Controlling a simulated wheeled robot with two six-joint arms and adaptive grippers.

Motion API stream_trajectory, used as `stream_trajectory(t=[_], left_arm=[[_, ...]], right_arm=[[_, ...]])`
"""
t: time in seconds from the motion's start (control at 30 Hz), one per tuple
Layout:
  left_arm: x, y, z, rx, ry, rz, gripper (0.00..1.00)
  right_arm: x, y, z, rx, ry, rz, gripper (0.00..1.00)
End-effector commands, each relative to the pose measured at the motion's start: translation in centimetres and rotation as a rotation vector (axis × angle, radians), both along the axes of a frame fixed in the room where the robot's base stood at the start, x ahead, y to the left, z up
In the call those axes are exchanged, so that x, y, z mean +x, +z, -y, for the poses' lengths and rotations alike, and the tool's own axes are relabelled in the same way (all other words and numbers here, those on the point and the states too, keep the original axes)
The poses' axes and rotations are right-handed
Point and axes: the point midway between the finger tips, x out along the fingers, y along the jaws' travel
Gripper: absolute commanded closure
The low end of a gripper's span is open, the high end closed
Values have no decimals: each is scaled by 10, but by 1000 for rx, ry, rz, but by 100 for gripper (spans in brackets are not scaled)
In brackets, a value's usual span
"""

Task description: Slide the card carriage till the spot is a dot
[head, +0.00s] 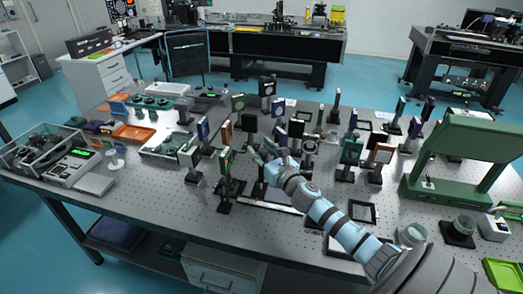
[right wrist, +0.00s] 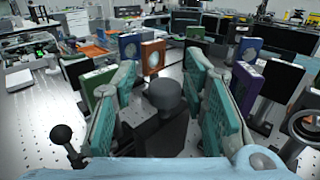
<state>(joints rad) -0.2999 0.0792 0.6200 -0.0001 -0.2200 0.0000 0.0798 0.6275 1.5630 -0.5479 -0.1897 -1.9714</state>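My right gripper (head: 264,158) reaches in over the middle of the optical table. In the right wrist view its two teal fingers (right wrist: 168,78) stand wide apart. A dark round knob on a black block (right wrist: 164,98) lies between them, with a gap showing on each side. I cannot tell whether this block is the card carriage. A green-edged card on a black mount (head: 225,162) stands just left of the gripper in the head view. A pale rail-like strip (head: 272,207) lies in front of it. I cannot make out the spot. My left gripper is not in view.
Several upright optics crowd around the gripper, including an orange-framed plate (right wrist: 152,57) and a purple one (right wrist: 246,84). A black ball-topped lever (right wrist: 63,138) is at the left finger. A large green frame (head: 462,150) stands right. The front left tabletop (head: 150,200) is clear.

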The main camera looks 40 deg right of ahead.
Motion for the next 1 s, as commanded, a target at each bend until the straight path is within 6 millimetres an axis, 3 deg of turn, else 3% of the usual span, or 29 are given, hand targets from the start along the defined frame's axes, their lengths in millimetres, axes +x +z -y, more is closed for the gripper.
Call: stream_trajectory(t=[0.17,0.27,0.5,0.7,1.0], left_arm=[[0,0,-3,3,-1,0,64],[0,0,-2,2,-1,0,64],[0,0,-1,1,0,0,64],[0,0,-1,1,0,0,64],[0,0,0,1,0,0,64]], right_arm=[[-2,0,0,-3,0,-2,60],[-15,-2,-2,-6,1,-6,60],[-78,-2,-16,-8,3,-10,60],[-112,-1,-22,-6,2,-5,60],[-116,0,-23,-2,1,-1,60]])
